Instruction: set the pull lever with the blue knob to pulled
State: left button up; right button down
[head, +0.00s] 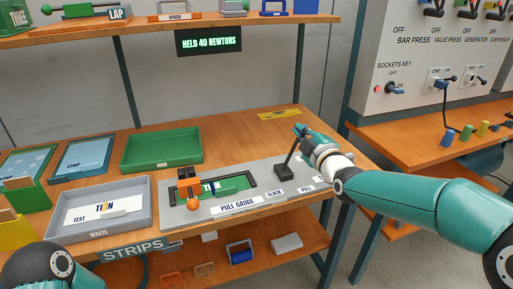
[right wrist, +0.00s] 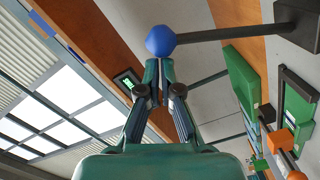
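The pull lever (head: 291,155) rises from a dark block on the grey pull gauge plate (head: 240,207). It leans right and away, to the side of the PULL label. Its blue knob (right wrist: 160,40) shows in the right wrist view, its rod running right to the dark base. My right gripper (head: 300,131) is at the lever's top end. In the wrist view its fingers (right wrist: 160,66) are close together, tips against or just below the knob, not visibly around it. Exact contact is unclear. Part of my left arm shows at bottom left, its gripper out of frame.
The display (head: 208,41) reads HELD 40 NEWTONS. An orange clamp (head: 189,180) and a green strip are on the gauge. The waste tray (head: 98,233), green GOOD tray (head: 160,149) and yellow plate (head: 279,115) lie around it. A switch panel (head: 427,58) stands right.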

jog(key=shift+d, duration=0.15)
jog(key=s+a+r, duration=0.1)
jog(key=s+r, duration=0.1)
jog(key=s, duration=0.9)
jog(key=shift+s+r+b, duration=0.15)
jog(key=shift+r+b, duration=0.05)
jog(key=shift+b, duration=0.2)
jog(key=shift+f, duration=0.1)
